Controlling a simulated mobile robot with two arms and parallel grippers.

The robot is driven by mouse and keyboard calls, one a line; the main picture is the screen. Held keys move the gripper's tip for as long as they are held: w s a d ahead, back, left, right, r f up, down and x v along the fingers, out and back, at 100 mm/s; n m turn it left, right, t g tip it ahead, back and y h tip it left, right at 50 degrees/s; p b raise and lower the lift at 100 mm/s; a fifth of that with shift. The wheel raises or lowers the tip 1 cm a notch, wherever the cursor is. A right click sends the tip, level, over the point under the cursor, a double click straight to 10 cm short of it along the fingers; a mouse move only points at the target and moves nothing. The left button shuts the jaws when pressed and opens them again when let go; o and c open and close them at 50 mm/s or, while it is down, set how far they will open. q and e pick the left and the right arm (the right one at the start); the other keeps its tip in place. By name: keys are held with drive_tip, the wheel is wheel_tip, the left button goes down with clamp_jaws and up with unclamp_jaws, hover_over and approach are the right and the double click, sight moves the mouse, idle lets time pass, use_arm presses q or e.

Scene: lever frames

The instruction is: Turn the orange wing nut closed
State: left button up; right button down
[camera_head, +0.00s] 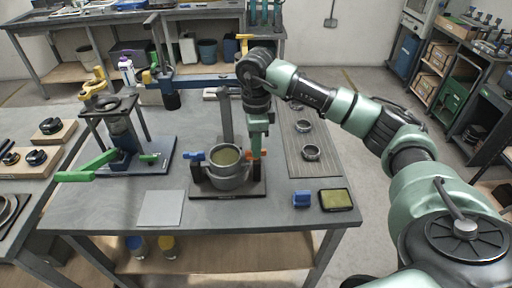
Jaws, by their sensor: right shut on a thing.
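The orange wing nut (249,155) is at the right side of a round grey pot-like vessel (229,180) on a dark base plate. Only a small part of it shows beside my right gripper. My right gripper (257,154) comes down from above at the vessel's right side and is shut on the orange wing nut; its fingers hide most of the nut. A blue wing nut (195,156) sits at the vessel's left side, apart from the gripper. My left gripper is not in view.
A stand with a green lever (90,168) is on the left of the grey table (100,210). A grey upright post (226,118) stands behind the vessel. A light square plate (161,208) lies at front left.

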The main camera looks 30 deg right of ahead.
drive_tip(key=shift+w+r+m, duration=0.1)
drive_tip(key=shift+m, duration=0.5)
drive_tip(key=c, duration=1.5)
unclamp_jaws()
wheel_tip(320, 180, up, 8)
drive_tip(key=shift+f+b, duration=0.1)
drive_tip(key=shift+b, duration=0.75)
drive_tip(key=shift+f, duration=0.1)
